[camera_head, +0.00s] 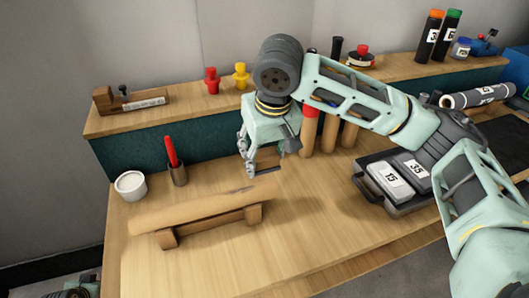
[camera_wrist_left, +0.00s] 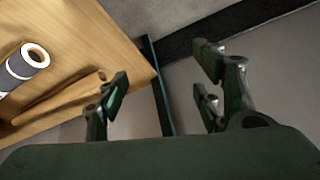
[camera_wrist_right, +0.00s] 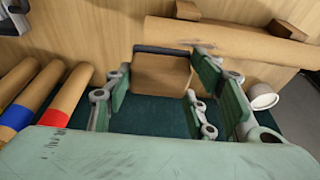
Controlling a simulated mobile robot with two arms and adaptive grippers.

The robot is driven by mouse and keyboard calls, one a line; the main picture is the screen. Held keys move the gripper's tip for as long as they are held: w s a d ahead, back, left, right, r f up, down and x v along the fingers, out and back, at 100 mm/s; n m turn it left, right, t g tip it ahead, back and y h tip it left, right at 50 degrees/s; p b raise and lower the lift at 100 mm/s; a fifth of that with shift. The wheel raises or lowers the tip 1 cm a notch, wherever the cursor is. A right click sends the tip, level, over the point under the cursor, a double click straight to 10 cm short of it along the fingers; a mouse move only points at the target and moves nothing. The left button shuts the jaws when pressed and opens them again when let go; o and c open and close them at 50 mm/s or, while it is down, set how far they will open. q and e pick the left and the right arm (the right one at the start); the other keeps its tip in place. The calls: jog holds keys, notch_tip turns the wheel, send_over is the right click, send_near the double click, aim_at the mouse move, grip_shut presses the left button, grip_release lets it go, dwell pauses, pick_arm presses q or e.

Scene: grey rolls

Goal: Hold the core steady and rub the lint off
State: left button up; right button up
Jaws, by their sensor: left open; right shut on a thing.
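The brown core (camera_head: 190,210) lies across a wooden cradle (camera_head: 215,226) at the front left of the bench, with a dark smudge of lint near its right end. The core also shows along the top of the right wrist view (camera_wrist_right: 235,40). My right gripper (camera_head: 263,168) is behind and right of the core, apart from it, shut on a brown block (camera_wrist_right: 160,76) with a dark edge. I cannot tell whether the block touches the bench. My left gripper (camera_wrist_left: 163,78) is open and empty, past the bench edge over the floor.
A white cup (camera_head: 130,185) and a holder with a red tool (camera_head: 174,160) stand at the left. Brown tubes with coloured bands (camera_head: 308,133) stand behind my right gripper. A dark tray with numbered blocks (camera_head: 395,180) lies at the right. Bench in front of it is clear.

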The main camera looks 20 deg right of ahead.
pick_arm(q)
jog(key=w+r+m+t, duration=0.1)
jog(key=w+r, duration=0.2)
jog(key=r, duration=0.3)
jog(key=w+r+m+h, duration=0.1)
jog(key=w+r, duration=0.3)
jog(key=r, duration=0.3)
jog(key=w+r+t, duration=0.1)
jog(key=w+r, duration=0.2)
jog(key=r, duration=0.3)
jog(key=d+r+m+h, duration=0.1)
jog(key=d+r+m, duration=0.1)
jog(key=r, duration=0.8)
jog(key=d+r+m+h, duration=0.1)
jog(key=d+r+m, duration=0.15)
jog(key=r, duration=0.85)
jog(key=s+d+r+m, duration=0.3)
jog(key=s+r, duration=0.1)
jog(key=r, duration=0.2)
jog(key=m+g+h, duration=0.1)
jog(key=m+g, duration=0.3)
jog(key=m, duration=0.2)
send_near(137, 221)
jog(key=shift+n, duration=0.25)
jog(key=x, duration=1.1)
jog(key=shift+a, duration=0.1)
jog(key=shift+r, duration=0.1)
jog(key=c, duration=1.3)
